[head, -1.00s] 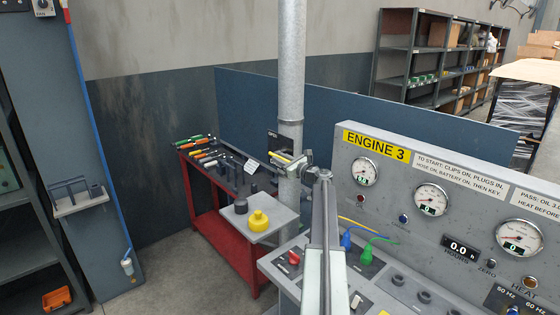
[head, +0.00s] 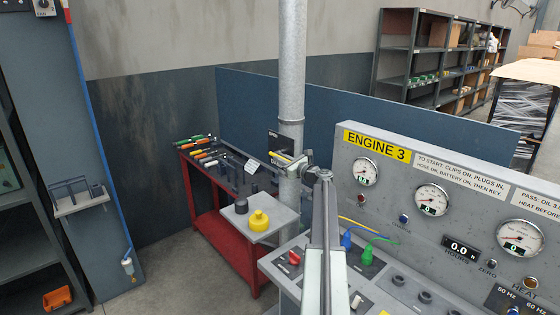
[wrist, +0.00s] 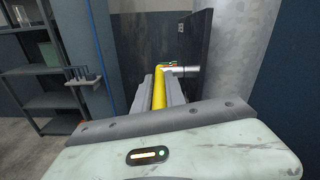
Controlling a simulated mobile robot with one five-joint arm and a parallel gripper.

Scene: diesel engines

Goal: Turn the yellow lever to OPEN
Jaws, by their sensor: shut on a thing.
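The yellow lever (wrist: 159,88) shows in the wrist view between the two fingers of my gripper (wrist: 160,92), which is shut on it. A pale metal stem (wrist: 183,69) runs from the lever's far end toward the grey pipe (wrist: 243,70). A dark plate (wrist: 196,50) stands beside the lever, in front of the pipe. In the head view my gripper (head: 292,163) is at the pipe (head: 291,80), just below a small dark sign (head: 284,142). Only a bit of yellow shows there, and the sign's lettering is too small to read.
The Engine 3 panel (head: 440,185) with gauges stands to the right of my arm. A red bench (head: 222,222) with tools is behind on the left. A yellow cap-like part (head: 258,220) sits on a grey stand near the pipe. Shelving (wrist: 50,70) is at the left.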

